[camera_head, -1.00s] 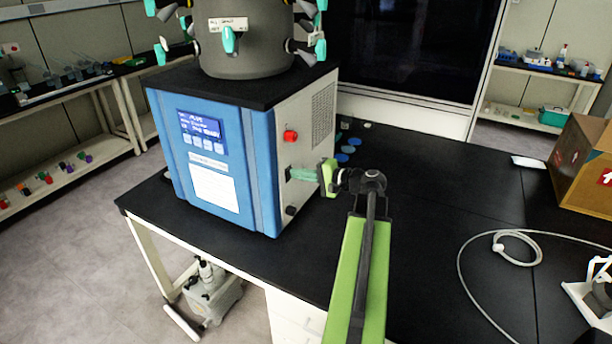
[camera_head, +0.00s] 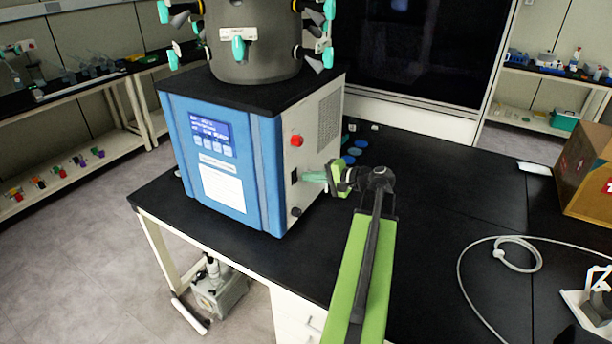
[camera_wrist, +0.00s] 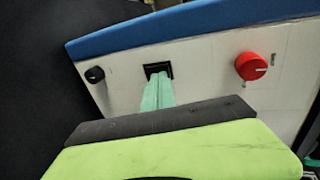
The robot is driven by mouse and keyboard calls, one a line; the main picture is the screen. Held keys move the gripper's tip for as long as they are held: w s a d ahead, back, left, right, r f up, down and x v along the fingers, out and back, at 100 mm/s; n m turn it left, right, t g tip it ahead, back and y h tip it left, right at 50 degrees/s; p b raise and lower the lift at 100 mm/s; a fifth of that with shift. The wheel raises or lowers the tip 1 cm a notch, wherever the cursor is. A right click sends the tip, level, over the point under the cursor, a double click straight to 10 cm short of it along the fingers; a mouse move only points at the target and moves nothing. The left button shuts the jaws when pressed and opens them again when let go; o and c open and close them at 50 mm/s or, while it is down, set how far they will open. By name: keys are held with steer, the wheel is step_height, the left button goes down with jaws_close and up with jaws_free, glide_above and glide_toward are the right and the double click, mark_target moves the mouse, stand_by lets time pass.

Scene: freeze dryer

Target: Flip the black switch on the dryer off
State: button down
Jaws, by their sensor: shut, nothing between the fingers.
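The freeze dryer (camera_head: 262,165) is a blue-fronted box with a light side panel and a black top, standing on the black bench. Its black switch (camera_head: 294,176) is on the side panel, below a red knob (camera_head: 297,141). In the wrist view the black switch (camera_wrist: 158,70) sits between a black knob (camera_wrist: 95,75) and the red knob (camera_wrist: 251,66). My gripper (camera_head: 308,177) is shut and empty, with its green fingertips pointing at the switch. In the wrist view the fingertips (camera_wrist: 158,80) overlap the lower part of the switch; I cannot tell whether they touch it.
A dark grey chamber (camera_head: 252,45) with teal-handled valves stands on the dryer. Blue caps (camera_head: 352,152) lie on the bench behind my gripper. A cardboard box (camera_head: 590,175) and a coiled white hose (camera_head: 515,255) are at the right. The bench middle is clear.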

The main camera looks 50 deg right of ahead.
steer(key=r+p+v, duration=0.1)
steer(key=p+v, duration=0.3)
steer(key=v, duration=0.7)
steer(key=shift+d+r, duration=0.1)
steer(key=w+a+f+n+g+y, duration=0.25)
steer(key=w+a+f+g, duration=0.2)
steer(key=w+a, duration=0.55)
steer(key=w+a+f+n+g+y, duration=0.1)
steer(key=w+a+f+n+g, duration=0.4)
steer(key=a, duration=0.9)
steer(key=a+f+n+g+h, duration=0.1)
steer(key=a+f+n+h, duration=0.1)
steer(key=a, duration=0.7)
steer(key=w+a+f+n+g+h, duration=0.1)
steer(key=a+f+n+g+h, duration=0.1)
steer(key=a, duration=0.7)
steer(key=w+a+f+n+g+h, duration=0.1)
steer(key=a+f+n+h, duration=0.1)
steer(key=a, duration=0.7)
steer(key=shift+a+f+n+g, duration=0.35)
steer(key=shift+f+n, duration=0.25)
steer(key=shift+n, duration=0.65)
